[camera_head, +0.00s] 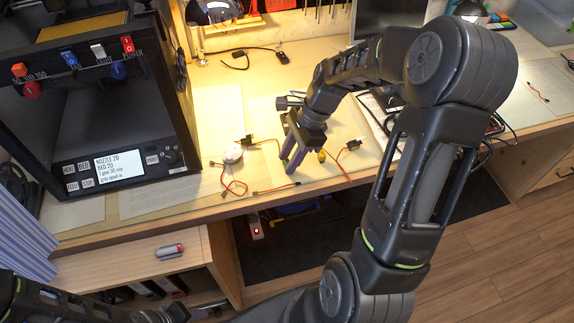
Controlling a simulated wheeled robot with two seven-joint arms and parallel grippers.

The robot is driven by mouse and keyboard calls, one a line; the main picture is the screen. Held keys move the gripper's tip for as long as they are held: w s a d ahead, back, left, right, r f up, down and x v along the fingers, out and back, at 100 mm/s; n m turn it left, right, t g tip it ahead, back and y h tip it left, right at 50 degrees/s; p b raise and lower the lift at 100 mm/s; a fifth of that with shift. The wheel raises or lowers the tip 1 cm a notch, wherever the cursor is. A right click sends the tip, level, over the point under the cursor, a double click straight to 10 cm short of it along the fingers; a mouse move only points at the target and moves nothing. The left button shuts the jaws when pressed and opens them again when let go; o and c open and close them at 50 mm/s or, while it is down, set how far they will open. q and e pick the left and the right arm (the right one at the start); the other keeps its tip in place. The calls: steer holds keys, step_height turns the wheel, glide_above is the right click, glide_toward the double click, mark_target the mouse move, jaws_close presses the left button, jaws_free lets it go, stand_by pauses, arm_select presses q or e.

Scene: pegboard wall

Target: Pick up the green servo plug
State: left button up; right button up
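My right gripper (292,165) reaches down over the workbench (205,207), its fingers pointing at the bench top near the thin red and orange servo wires. I cannot tell from this angle whether its fingers are open or shut. Red and orange servo leads (238,186) with small dark connectors lie to its left and right. A small dark servo (353,144) lies to its right, and a small yellowish thing (321,156) lies just beside the fingers. I cannot make out a green plug; it may be hidden or too small. My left arm shows dark at the lower left, its fingers not discernible.
A black machine with a lit screen (102,172) stands on the left of the bench. A round white object (233,154) lies left of the gripper. A dark cable (240,58) lies at the back.

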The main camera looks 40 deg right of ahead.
jaws_close()
stand_by(0.4)
step_height(320, 180, up, 10)
stand_by(0.5)
stand_by(0.5)
